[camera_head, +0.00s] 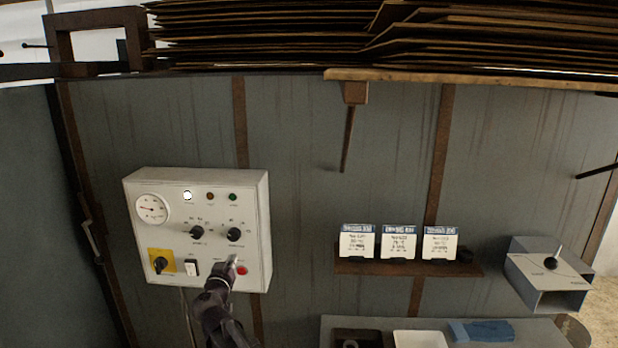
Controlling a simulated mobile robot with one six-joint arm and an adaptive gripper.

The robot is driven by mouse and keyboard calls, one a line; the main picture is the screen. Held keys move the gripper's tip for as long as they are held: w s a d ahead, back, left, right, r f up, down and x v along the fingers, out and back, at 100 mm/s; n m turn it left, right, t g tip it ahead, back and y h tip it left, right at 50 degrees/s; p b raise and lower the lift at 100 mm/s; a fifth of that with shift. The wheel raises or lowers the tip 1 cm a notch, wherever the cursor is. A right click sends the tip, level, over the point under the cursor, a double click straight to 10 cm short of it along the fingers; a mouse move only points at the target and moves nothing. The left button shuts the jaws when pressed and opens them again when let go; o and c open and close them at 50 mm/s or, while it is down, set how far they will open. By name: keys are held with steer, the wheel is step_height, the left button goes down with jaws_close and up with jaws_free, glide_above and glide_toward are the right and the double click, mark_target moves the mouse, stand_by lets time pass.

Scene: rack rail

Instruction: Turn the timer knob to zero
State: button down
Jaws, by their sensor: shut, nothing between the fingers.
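A pale control box (253,190) hangs on the grey wall at left. It carries two black knobs: a left knob (196,232) and a right knob (234,234), each with small marks around it. The lettering is too small to read, so I cannot tell which is the timer knob. My gripper (232,262) is shut and empty, in front of the lower right part of the box. Its tip shows just below the right knob and left of a red button (242,270). Whether it touches the box is unclear.
The box also has a round gauge (152,209), small lamps, a black switch on a yellow plate (161,262) and a rocker switch (191,267). A shelf (400,268) with white cards and a grey lever box (548,272) are to the right. Stacked sheets (270,30) lie above.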

mark_target(246, 235)
steer(key=n, duration=0.7)
steer(key=s+n, duration=0.1)
steer(key=n, duration=0.2)
steer(key=shift+d+r+p, duration=0.2)
steer(key=shift+r+p, duration=0.1)
steer(key=shift+r, duration=0.05)
steer(key=shift+n, duration=0.3)
steer(key=shift+w, duration=0.15)
steer(key=shift+w+d, duration=0.15)
steer(key=shift+w, duration=1.55)
steer(key=shift+w+d, duration=0.15)
steer(key=shift+w, duration=1.5)
steer(key=shift+a+r, duration=0.2)
steer(key=shift+r, duration=0.05)
steer(key=shift+d+r+p, duration=0.5)
steer(key=shift+r+p, duration=0.25)
steer(key=shift+p, duration=0.25)
steer(key=shift+d+f, duration=0.1)
steer(key=shift+d, duration=0.3)
steer(key=shift+s, duration=0.1)
